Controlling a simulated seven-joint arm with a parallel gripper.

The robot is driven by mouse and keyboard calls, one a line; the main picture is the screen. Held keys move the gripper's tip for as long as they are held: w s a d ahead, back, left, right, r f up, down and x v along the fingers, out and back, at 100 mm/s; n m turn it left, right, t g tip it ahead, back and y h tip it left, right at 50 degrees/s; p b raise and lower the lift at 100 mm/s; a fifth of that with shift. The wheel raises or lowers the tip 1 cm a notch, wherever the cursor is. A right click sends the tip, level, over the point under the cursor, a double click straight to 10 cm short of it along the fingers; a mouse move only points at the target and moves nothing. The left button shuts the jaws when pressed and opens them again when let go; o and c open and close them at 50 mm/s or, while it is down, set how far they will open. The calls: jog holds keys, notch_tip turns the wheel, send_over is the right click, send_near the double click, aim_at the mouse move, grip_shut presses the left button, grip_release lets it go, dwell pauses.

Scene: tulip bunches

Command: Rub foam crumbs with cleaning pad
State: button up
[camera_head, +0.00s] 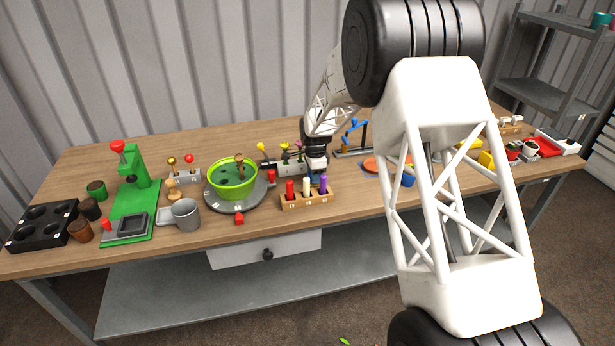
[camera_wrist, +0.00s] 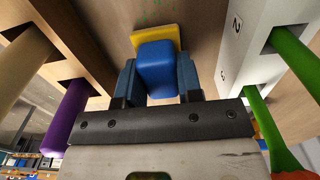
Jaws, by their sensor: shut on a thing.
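My gripper (camera_wrist: 160,85) is shut on the blue handle (camera_wrist: 156,68) of the cleaning pad, whose yellow pad (camera_wrist: 172,36) shows beyond the fingers in the wrist view. Faint green specks, which look like the foam crumbs (camera_wrist: 155,12), lie on the wooden surface just past the pad. I cannot tell whether the pad touches the surface. In the head view my gripper (camera_head: 317,176) is low over the table, behind a wooden peg block. The crumbs cannot be made out there.
The wooden block (camera_head: 306,202) with red, cream and purple pegs stands close in front of my gripper. A numbered white block (camera_wrist: 236,40) with green stems stands on the other side, leaving a narrow gap. A green bowl (camera_head: 232,180) on a grey turntable is to the left.

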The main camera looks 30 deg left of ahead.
aim_at(296, 186)
jog(key=shift+w+d, duration=0.7)
jog(key=shift+w+d+f, duration=0.15)
jog(key=shift+f, duration=0.1)
jog(key=shift+w+d+r, duration=0.25)
jog(key=shift+w+d, duration=0.1)
jog(key=shift+f, duration=0.2)
jog(key=shift+s+a+r, duration=0.15)
jog(key=shift+s+a, duration=0.05)
jog(key=shift+s+a+f, duration=0.15)
jog(key=shift+f, duration=0.05)
jog(key=shift+s+a+r, duration=0.15)
jog(key=shift+s+a, duration=0.8)
jog(key=shift+s+a+f, duration=0.2)
jog(key=shift+s+a, duration=0.05)
jog(key=shift+s, duration=0.05)
jog(key=shift+s+a+r, duration=0.15)
jog(key=shift+s+a, duration=0.1)
jog(key=shift+s+a+f, duration=0.2)
jog(key=shift+s+a, duration=0.1)
jog(key=shift+s+a+r, duration=0.2)
jog(key=shift+s+a, duration=0.3)
jog(key=shift+c, duration=0.4)
jog(key=shift+s+a+f, duration=0.15)
jog(key=shift+s+a, duration=0.8)
jog(key=shift+a, duration=0.05)
jog(key=shift+r, duration=4.35)
